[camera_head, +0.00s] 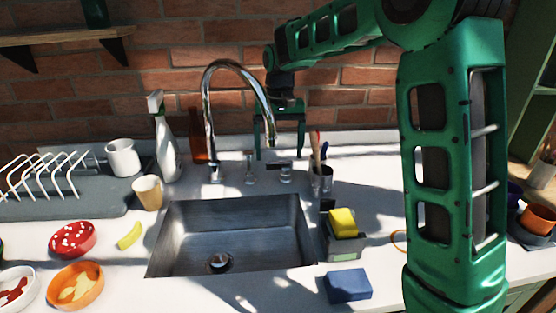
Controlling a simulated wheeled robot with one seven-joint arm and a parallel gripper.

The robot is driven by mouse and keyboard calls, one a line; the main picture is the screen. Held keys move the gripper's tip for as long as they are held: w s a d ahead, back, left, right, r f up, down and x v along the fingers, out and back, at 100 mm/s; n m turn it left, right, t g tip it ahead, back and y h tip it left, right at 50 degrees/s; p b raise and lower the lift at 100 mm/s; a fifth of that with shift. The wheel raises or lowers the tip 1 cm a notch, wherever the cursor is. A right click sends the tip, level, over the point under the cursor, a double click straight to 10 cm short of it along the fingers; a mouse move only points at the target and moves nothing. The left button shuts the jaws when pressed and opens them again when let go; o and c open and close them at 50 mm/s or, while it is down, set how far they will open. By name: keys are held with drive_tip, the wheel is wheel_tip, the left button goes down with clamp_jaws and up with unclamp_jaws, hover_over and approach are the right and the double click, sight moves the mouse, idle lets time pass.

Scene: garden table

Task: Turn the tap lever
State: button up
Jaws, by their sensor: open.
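The chrome tap (209,120) stands behind the sink, its tall curved spout arching over to the right. Two small metal fittings stand on the counter to its right: one upright (250,172) and one near the utensil cup (286,174). I cannot tell for sure which one is the lever. My green gripper (279,154) points down behind the spout, its two fingers apart and empty. Its fingertips are just above or behind these fittings. I cannot tell whether they touch.
The sink (170,236) is empty. A utensil cup (321,182) stands close to the right of my gripper. A spray bottle (167,150) and brown bottle (198,138) stand left of the tap. A sponge holder (345,245) and blue sponge (347,285) are at front right.

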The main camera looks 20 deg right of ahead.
sight(279, 162)
drive_tip(key=shift+f, duration=1.6)
drive_tip(key=c, duration=1.1)
drive_tip(key=shift+o, duration=0.2)
drive_tip(key=shift+s, duration=0.1)
drive_tip(key=n, duration=0.4)
drive_tip(key=shift+s+n, duration=0.4)
drive_tip(key=shift+s+d+n, duration=0.1)
drive_tip(key=shift+s+n, duration=0.05)
drive_tip(key=shift+n, duration=0.85)
drive_tip(key=shift+s+d+n, duration=0.1)
drive_tip(key=shift+s+n, duration=0.05)
drive_tip(key=shift+n, duration=0.85)
